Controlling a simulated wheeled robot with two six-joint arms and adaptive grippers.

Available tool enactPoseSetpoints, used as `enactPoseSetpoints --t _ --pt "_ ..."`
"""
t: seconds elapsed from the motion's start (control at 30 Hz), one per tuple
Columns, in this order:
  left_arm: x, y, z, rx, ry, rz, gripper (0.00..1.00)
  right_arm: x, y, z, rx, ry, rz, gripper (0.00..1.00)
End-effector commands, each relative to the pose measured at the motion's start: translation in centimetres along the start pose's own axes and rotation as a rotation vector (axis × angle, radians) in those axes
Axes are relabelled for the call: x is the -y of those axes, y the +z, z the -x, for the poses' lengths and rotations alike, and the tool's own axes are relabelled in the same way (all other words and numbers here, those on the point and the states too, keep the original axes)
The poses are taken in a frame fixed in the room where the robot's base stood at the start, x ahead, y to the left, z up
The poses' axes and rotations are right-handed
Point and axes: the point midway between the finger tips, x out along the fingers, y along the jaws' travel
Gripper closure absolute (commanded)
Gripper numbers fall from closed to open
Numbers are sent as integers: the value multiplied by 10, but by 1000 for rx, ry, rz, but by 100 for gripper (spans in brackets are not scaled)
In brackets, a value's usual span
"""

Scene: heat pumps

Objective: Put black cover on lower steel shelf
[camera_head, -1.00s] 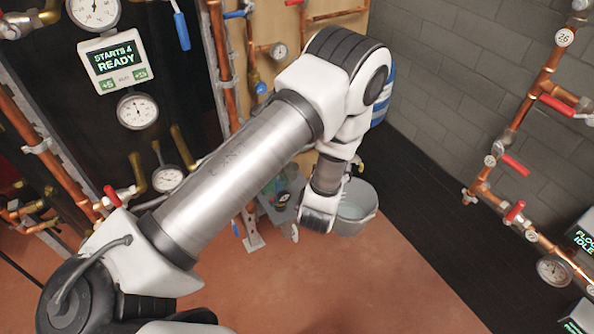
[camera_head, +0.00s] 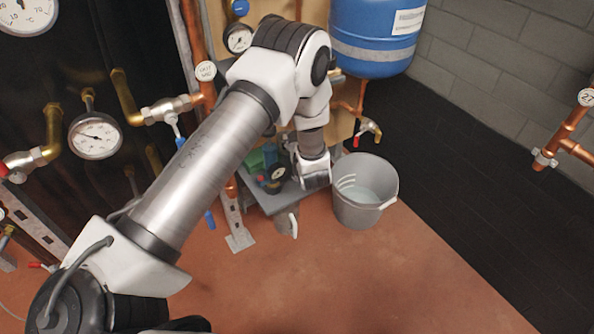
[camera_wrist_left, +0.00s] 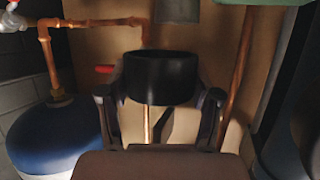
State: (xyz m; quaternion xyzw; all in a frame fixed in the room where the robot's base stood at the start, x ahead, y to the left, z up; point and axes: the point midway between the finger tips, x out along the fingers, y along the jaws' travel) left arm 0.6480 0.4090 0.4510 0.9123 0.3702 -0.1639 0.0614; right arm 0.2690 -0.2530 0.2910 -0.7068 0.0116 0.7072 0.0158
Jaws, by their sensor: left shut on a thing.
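My left gripper (camera_wrist_left: 160,97) is shut on a black cover (camera_wrist_left: 160,80), a short round band-like piece, held between its two fingers in the left wrist view. In the head view my left arm reaches in from the left, and its wrist hides the fingers and the cover. A low grey steel shelf (camera_head: 267,204) stands by the wall below and behind the wrist, with a green pump-like unit and a small gauge on it. Part of the shelf is hidden by my arm. My right gripper is not in view.
A grey bucket (camera_head: 378,213) stands on the floor right of the shelf. A blue tank (camera_head: 370,50) hangs above, with copper pipe and a tap below it. Pipes and a gauge (camera_head: 95,136) line the left. The reddish floor (camera_head: 380,285) in front is clear.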

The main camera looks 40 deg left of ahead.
Motion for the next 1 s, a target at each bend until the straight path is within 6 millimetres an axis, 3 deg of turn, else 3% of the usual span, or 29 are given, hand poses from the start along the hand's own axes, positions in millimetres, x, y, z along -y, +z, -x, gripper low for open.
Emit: enactPoseSetpoints --t 0.13,0.43,0.83,0.87,0.9,1.0 --pt "0 36 -13 2 0 -2 60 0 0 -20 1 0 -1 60" --pt "-1 84 -30 0 0 -1 60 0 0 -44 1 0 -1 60" --pt "-1 91 -33 0 1 -1 60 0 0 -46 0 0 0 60" --pt "-1 90 -32 0 1 -1 30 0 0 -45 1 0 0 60" --pt "-1 90 -32 0 1 -1 15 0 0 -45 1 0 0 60" --pt "-1 90 -32 0 1 -1 12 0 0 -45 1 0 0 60"
